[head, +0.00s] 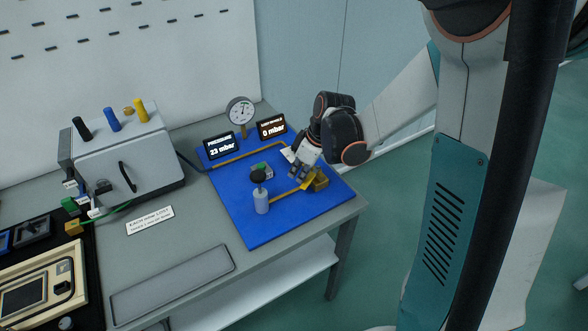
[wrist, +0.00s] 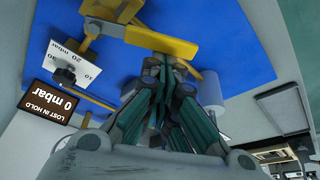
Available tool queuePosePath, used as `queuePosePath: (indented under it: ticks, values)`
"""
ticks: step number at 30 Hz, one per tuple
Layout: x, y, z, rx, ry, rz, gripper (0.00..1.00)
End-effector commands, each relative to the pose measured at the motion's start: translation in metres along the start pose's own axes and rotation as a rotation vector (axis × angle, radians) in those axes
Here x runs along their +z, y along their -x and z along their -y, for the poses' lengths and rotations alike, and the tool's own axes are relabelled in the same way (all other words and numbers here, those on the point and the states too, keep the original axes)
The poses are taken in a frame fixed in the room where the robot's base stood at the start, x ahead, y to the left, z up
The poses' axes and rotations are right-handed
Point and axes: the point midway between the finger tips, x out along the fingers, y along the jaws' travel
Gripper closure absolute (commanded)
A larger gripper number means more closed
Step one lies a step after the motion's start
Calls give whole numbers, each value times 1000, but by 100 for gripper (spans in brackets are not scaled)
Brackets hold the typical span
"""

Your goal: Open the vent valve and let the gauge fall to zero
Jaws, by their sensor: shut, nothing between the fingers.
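A yellow lever (head: 308,183) sits by a brass block (head: 320,181) at the right of the blue board (head: 245,222); I take it for the vent valve. In the wrist view the yellow lever (wrist: 165,43) lies just beyond my fingertips. My gripper (head: 296,181) is shut and empty, close beside the lever; I cannot tell if they touch. The fingers also show in the wrist view (wrist: 166,68). The round gauge (head: 240,110) stands at the board's back; its needle is too small to read. The pressure display (head: 221,146) reads 23 mbar.
A second display (head: 271,129) reads 0 mbar lost in hold. A pale cylinder with a black knob (head: 261,199) stands at the board's front. A card marked in mbar (wrist: 75,62) is near my gripper. A grey box (head: 125,155) stands left; a grey tray (head: 172,283) lies in front.

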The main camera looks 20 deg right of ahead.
Motion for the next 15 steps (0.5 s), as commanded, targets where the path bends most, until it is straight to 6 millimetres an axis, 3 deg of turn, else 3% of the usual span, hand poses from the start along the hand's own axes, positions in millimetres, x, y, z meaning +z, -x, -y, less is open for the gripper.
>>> queuePosePath:
  ticks: [15]
  values:
    - [34, 12, 5, -162, 461, 1, 100]
